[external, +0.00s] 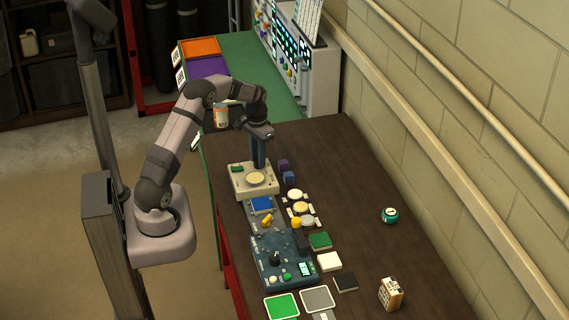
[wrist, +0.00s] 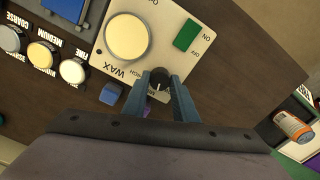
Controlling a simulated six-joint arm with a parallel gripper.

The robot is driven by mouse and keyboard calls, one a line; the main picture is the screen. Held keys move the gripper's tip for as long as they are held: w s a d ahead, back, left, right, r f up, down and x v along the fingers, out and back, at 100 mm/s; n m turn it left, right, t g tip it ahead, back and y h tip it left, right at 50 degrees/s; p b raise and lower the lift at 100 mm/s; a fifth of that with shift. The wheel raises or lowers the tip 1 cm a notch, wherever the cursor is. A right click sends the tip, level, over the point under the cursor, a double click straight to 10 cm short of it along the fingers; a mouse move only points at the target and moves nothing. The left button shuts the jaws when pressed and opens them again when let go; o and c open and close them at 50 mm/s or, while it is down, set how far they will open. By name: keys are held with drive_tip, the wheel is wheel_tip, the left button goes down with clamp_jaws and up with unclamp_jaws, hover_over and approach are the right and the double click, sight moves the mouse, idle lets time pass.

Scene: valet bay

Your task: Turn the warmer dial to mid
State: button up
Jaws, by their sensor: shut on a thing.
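The wax warmer (external: 242,190) is a cream box on the brown bench, with a round cream pad on top. In the wrist view its face (wrist: 105,62) reads WAX, and a green switch (wrist: 187,35) sits by OFF and ON. The black dial (wrist: 160,78) is at the warmer's edge, between the two blue-grey fingers of my gripper (wrist: 159,80). My gripper is shut on the dial. In the external view my gripper (external: 259,162) points down at the warmer's far side and hides the dial. The dial's exact setting is too small to read.
Purple and blue blocks (external: 288,178) stand close beside the warmer. Round pads labelled by grit (wrist: 42,54) and a blue control box (external: 270,260) lie nearby. An orange bottle (wrist: 292,127) shows at the right of the wrist view. The right of the bench is mostly clear.

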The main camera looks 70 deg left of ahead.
drive_tip(key=shift+m, duration=1.4)
drive_tip(key=o, duration=1)
drive_tip(key=shift+o, duration=0.2)
drive_tip(key=shift+r+b, duration=1.25)
drive_tip(key=shift+r, duration=2.45)
